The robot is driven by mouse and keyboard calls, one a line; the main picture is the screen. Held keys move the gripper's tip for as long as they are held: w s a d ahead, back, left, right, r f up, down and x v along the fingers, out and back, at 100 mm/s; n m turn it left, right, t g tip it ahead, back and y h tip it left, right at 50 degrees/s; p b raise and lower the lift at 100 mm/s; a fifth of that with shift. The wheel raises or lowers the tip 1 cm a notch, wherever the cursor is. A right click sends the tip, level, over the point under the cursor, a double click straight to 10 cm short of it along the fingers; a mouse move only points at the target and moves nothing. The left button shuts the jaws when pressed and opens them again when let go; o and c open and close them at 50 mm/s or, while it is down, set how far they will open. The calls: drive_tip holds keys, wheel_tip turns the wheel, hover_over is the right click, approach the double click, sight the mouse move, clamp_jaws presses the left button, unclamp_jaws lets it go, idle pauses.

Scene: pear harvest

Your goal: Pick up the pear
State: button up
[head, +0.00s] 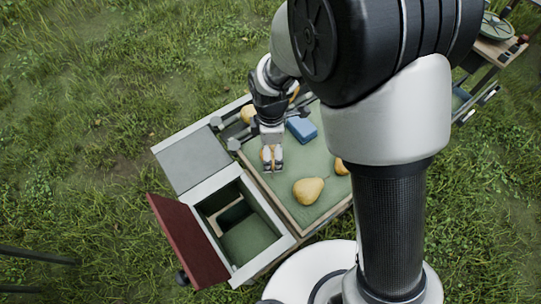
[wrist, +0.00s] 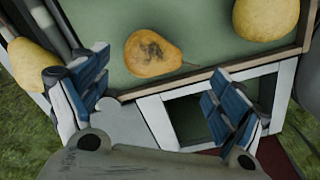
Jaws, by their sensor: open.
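My gripper (head: 272,168) points down over the left part of a green-topped tray (head: 325,205), its fingers apart and empty. In the wrist view my gripper (wrist: 158,68) has its blue-padded fingers on both sides of the picture. A yellow-orange pear with a dark brown blemish (wrist: 152,52) lies on its side on the green surface, seen between and beyond the fingertips. A paler pear (wrist: 266,18) is at the upper right. Another pear (wrist: 33,64) is partly hidden behind the left finger. In the head view a large pear (head: 308,191) lies right of my gripper.
A blue block (head: 301,129) lies behind my gripper. A white-framed box (head: 285,243) with an open compartment and red lid (head: 188,240) adjoins the tray's front left. Grass surrounds it.

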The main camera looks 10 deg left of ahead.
drive_tip(key=f, duration=0.2)
drive_tip(key=f+b, duration=0.1)
drive_tip(key=f, duration=0.1)
drive_tip(key=f+b, duration=0.1)
drive_tip(key=f, duration=0.1)
drive_tip(key=shift+w+a+f, duration=0.15)
drive_tip(key=shift+w+f, duration=0.2)
drive_tip(key=shift+w, duration=0.05)
drive_tip(key=shift+r, duration=0.1)
drive_tip(key=shift+c, duration=0.5)
drive_tip(key=c, duration=1.2)
drive_tip(key=shift+o, duration=0.2)
drive_tip(key=shift+r, duration=0.1)
